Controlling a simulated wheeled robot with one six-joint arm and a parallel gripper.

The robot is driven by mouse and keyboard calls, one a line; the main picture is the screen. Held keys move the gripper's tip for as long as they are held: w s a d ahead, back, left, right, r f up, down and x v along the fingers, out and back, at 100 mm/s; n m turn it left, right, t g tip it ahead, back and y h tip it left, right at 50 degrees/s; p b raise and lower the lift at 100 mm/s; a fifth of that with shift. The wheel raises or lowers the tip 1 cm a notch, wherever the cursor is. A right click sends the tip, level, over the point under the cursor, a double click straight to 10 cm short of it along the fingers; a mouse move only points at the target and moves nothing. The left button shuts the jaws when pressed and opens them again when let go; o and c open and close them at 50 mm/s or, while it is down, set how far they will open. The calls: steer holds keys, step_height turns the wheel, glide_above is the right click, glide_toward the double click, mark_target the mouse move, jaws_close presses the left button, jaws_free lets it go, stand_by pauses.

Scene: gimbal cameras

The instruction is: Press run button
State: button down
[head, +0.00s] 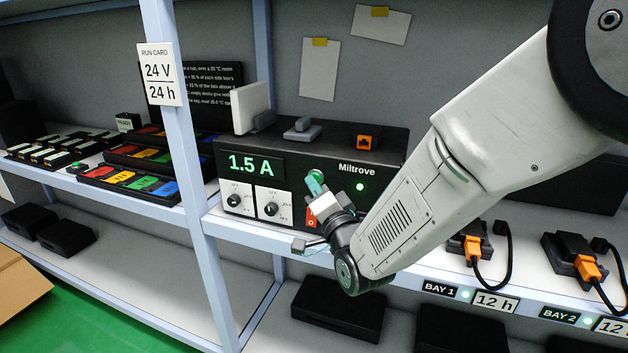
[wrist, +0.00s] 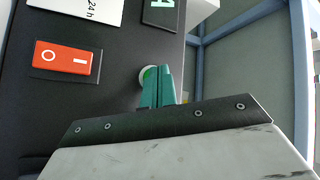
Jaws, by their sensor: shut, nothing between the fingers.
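The black Miltrove unit (head: 385,150) stands on the shelf with a green 1.5 A display (head: 250,165). In the wrist view a round green button with a pale rim (wrist: 146,74) is on its front panel, partly hidden by my fingers. My gripper (head: 315,184) is shut and empty, its teal fingertips at or very near the button; I cannot tell whether they touch it. The fingers also show in the wrist view (wrist: 160,72). A red rocker switch (wrist: 62,59) is on the same panel; in the head view it is partly hidden by my gripper.
Two knobs on white plates (head: 255,203) are left of my gripper. A small green light (head: 360,187) glows to its right. A shelf post with a 24 V / 24 h run card (head: 160,75) stands left. Orange-plugged devices (head: 470,245) sit at the lower right.

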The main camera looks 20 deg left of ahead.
stand_by(0.3)
steer(key=shift+s, duration=0.8)
steer(key=shift+s, duration=0.15)
steer(key=s, duration=0.4)
steer(key=shift+s+a, duration=0.25)
steer(key=shift+s, duration=0.1)
